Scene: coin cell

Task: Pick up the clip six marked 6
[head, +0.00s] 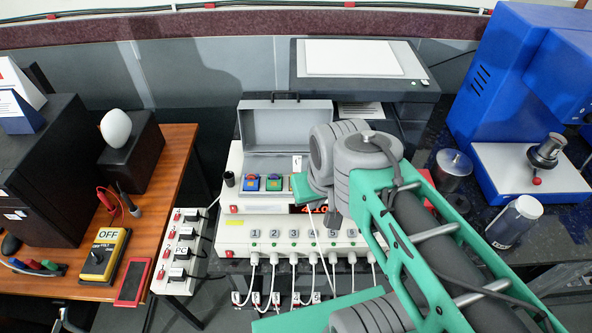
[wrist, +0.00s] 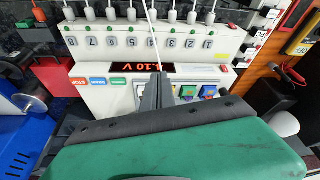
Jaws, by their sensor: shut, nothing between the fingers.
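My gripper (wrist: 158,78) is shut and empty in the wrist view, its dark fingers pointing at the front of the white instrument. Several small numbered clips hang on white cables at the bottom of the head view. One of them, the clip (head: 317,297), seems to bear a 6, but it is small and partly cut by the cables. A thin white cable (wrist: 151,30) runs past the fingertips in the wrist view; I cannot tell whether it touches them.
The white channel box (head: 232,236) has a row of numbered sockets with cables. Behind it stands an open grey case (head: 290,125) near coloured blocks (head: 275,183). A power strip (head: 178,250) is at left; a bottle (head: 514,222) and blue machine (head: 500,75) are at right.

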